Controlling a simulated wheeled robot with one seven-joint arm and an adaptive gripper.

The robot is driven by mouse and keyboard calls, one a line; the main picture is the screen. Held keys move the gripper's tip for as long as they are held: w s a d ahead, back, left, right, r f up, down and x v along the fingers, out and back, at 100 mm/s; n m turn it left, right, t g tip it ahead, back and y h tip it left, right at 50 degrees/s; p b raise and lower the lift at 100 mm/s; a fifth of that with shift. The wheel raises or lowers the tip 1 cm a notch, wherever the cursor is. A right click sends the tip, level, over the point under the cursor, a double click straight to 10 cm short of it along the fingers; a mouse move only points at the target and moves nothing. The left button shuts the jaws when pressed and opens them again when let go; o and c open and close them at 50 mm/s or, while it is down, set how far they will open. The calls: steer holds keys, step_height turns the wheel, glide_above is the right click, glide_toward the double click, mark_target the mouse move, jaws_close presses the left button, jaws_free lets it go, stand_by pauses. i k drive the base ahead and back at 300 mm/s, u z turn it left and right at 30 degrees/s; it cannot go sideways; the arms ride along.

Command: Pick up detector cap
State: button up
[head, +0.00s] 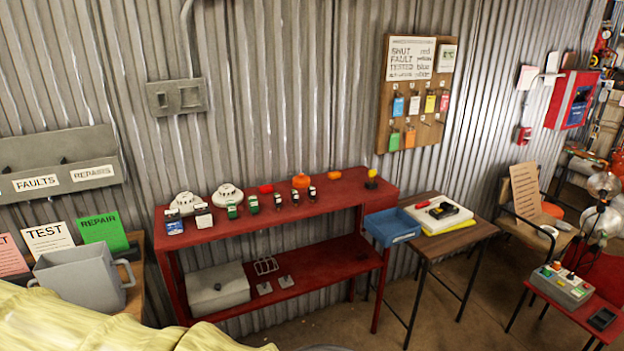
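A rounded orange cap (301,180) sits near the back edge of the red bench's top, and looks like the detector cap. Two round white detectors (227,195) stand further left on the same top. My gripper is not in view.
Several small green, white and black items line the front of the red bench (340,206). A blue tray (391,227) and a small table (468,238) stand to its right. A grey bin (82,281) is at left. Pale yellow material (90,325) fills the lower left corner.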

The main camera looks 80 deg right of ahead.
mark_target(302, 181)
steer(key=z, duration=0.7)
steer(key=i, duration=0.8)
steer(key=z, duration=0.95)
